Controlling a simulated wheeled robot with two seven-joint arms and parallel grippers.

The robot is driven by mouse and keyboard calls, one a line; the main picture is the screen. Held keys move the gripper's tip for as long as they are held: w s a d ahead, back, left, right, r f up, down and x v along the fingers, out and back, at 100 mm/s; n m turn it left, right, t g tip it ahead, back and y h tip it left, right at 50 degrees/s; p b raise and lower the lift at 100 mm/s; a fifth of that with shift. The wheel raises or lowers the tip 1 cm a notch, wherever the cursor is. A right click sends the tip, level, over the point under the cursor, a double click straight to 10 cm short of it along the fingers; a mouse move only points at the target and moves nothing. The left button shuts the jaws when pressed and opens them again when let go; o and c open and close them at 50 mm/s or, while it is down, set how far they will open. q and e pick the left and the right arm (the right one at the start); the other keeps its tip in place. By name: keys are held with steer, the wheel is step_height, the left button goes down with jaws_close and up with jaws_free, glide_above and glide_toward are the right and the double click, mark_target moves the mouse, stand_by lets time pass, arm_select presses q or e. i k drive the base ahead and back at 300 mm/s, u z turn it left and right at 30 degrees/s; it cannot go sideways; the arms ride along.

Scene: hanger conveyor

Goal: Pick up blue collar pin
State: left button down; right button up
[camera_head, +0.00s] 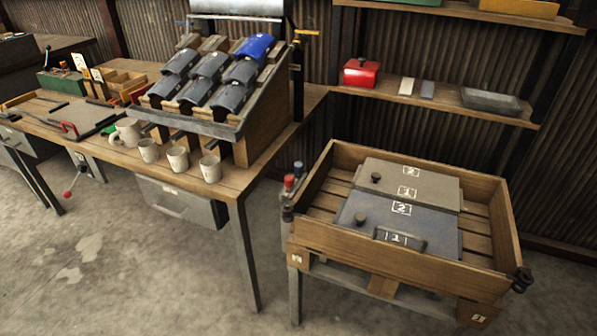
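A small blue-topped pin (298,168) stands upright at the left side of the wooden crate (340,243), just behind a red-topped pin (289,182). Both look like short dark cylinders with coloured caps; they are small, and I cannot make out a collar. Their lower ends are hard to see against the crate's edge. Neither of my grippers shows in the head view, and nothing is seen touching either pin.
The crate holds grey panels marked 1 and 2 (435,182). A workbench (235,190) at left bears mugs (178,160) and a sloped rack (225,130) of dark pieces and one blue piece (256,47). Shelves (445,105) are behind. Floor (150,270) in front is clear.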

mark_target(298, 167)
steer(key=u, duration=0.3)
steer(key=k, duration=0.5)
steer(key=u, duration=1.3)
steer(key=i, duration=1.15)
steer(key=z, duration=1.05)
steer(key=i, duration=0.75)
steer(key=z, duration=0.8)
